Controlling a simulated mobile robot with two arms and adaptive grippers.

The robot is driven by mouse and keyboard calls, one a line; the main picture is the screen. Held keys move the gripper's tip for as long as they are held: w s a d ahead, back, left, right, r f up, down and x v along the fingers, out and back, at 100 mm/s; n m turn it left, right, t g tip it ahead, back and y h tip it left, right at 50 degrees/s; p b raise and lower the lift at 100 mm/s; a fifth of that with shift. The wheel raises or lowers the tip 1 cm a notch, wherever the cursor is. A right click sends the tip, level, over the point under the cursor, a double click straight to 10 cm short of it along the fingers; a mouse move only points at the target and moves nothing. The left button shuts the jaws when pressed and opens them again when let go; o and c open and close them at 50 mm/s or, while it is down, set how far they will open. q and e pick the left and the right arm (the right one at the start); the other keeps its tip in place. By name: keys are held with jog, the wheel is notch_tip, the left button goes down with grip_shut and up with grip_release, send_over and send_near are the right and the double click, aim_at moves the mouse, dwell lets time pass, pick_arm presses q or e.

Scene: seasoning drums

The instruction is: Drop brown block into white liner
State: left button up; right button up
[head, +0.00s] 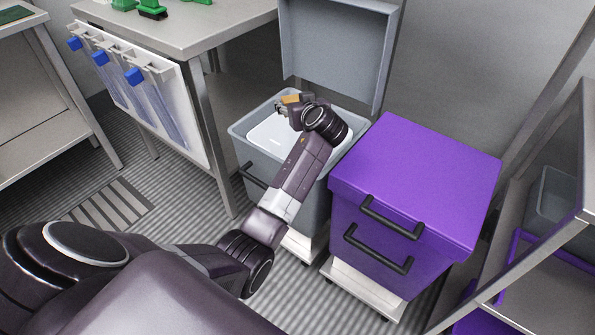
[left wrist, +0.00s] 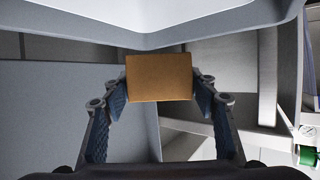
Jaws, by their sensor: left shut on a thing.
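The brown block (left wrist: 159,78) is held between the fingertips of my left gripper (left wrist: 160,85) in the left wrist view. In the head view the block (head: 291,99) shows as a small tan piece at the end of my left arm. My left gripper (head: 289,105) is over the open grey bin, shut on the block. The white liner (head: 275,132) lies inside the grey bin (head: 240,128), below the gripper and partly hidden by my arm. The bin's grey lid (head: 335,50) stands open behind. My right gripper is not in view.
A closed purple bin (head: 415,180) with black handles stands right beside the grey bin. A steel table (head: 190,25) with a white rack (head: 140,90) is to the left. A shelf frame (head: 535,220) stands at the right. Ribbed floor lies between.

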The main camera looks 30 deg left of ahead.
pick_arm(q)
jog(key=shift+f, duration=0.1)
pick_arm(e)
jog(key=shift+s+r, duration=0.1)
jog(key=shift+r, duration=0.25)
pick_arm(q)
jog(key=o, duration=1)
jog(key=shift+d, duration=0.1)
jog(key=v, duration=1.2)
